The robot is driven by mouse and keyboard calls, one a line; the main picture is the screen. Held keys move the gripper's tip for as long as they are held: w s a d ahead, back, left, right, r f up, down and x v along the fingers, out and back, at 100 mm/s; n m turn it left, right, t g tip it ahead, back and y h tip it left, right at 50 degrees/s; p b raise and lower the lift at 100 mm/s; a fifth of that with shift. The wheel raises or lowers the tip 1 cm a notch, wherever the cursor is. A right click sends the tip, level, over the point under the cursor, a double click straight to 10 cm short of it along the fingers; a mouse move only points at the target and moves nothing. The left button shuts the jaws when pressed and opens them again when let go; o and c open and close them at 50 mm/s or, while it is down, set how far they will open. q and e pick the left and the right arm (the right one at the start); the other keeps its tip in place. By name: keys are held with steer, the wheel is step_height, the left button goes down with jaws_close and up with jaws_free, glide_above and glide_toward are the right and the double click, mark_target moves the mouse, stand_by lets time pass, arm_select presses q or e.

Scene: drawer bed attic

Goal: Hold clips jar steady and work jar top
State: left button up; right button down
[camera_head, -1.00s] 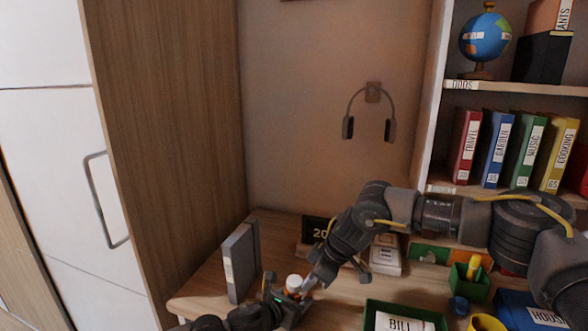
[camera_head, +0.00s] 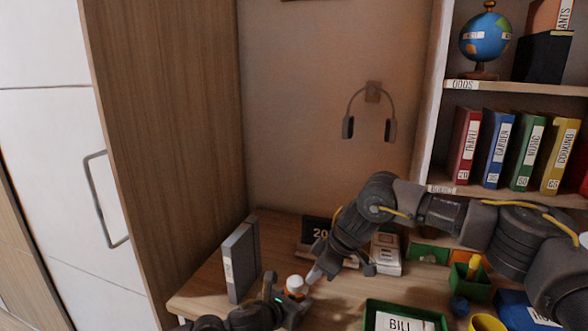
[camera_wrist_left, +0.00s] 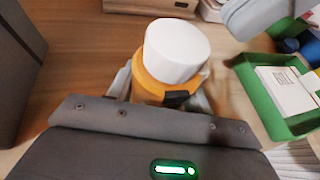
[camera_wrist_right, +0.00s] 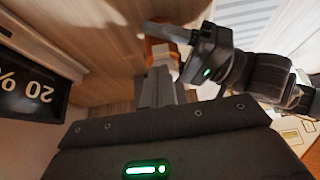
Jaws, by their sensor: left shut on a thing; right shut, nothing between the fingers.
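The clips jar (camera_head: 294,290) is orange with a white top (camera_head: 296,281) and stands upright near the desk's front left. In the left wrist view the white top (camera_wrist_left: 177,50) sits above the orange body (camera_wrist_left: 150,86), which has a dark patch. My left gripper (camera_head: 284,301) is shut around the jar's body. My right gripper (camera_head: 314,274) is shut and empty, just to the right of the top and apart from it in the head view. In the right wrist view the jar's orange body (camera_wrist_right: 157,53) shows just beyond the right fingertips (camera_wrist_right: 158,75), partly hidden.
A grey binder (camera_head: 240,260) stands left of the jar. A green tray (camera_head: 368,318) with a BILL card lies to the right. A yellow cup (camera_head: 486,323) and green pen holder (camera_head: 470,285) are farther right.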

step_height(320, 180, up, 4)
steer(key=shift+r, duration=0.2)
stand_by(0.3)
arm_select(q)
steer(key=o, duration=1.1)
